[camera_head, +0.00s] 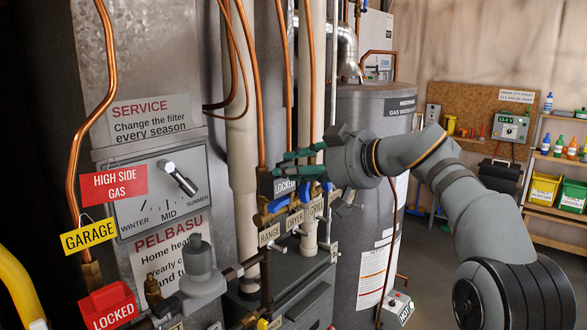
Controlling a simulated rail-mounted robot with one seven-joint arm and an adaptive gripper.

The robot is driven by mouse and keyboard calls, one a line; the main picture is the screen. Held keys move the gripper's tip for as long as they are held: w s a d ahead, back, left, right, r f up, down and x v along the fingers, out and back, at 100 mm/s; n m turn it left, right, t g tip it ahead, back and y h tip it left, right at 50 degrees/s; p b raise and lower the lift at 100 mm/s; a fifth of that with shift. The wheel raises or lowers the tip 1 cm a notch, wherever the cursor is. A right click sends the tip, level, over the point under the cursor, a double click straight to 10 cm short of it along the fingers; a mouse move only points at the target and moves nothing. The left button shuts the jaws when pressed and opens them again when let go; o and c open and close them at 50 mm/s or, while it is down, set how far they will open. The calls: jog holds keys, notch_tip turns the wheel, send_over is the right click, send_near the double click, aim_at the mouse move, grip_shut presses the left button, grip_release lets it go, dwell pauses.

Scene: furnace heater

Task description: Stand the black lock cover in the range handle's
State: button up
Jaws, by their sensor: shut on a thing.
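My gripper (298,163), with dark green fingers, reaches in from the right and is shut on the black lock cover (283,187). The cover bears a white LOCKED label and hangs below the fingertips, just above the valve row. The row carries the tags RANGE (270,234), DRYER (295,220) and GRILL (316,207). A blue handle (278,205) shows right under the cover, above the RANGE and DRYER tags. The cover and fingers hide part of the valves, so I cannot tell whether the cover touches a handle.
A red LOCKED cover (108,306) sits at the lower left, near a grey valve body (201,275). Copper pipes (249,80) and a pale pipe (241,150) run close to my gripper. A grey water heater (364,125) stands behind my arm. Shelves with bins are at the far right.

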jog(key=shift+f+b, duration=2.2)
jog(key=shift+b, duration=0.4)
dwell(0.6)
jog(key=shift+r+b, duration=0.1)
jog(key=shift+b, duration=0.35)
dwell(1.0)
jog(key=o, duration=1.1)
send_near(284, 187)
jog(key=v, duration=0.4)
jog(key=shift+s+d, duration=0.25)
jog(key=shift+d, duration=0.15)
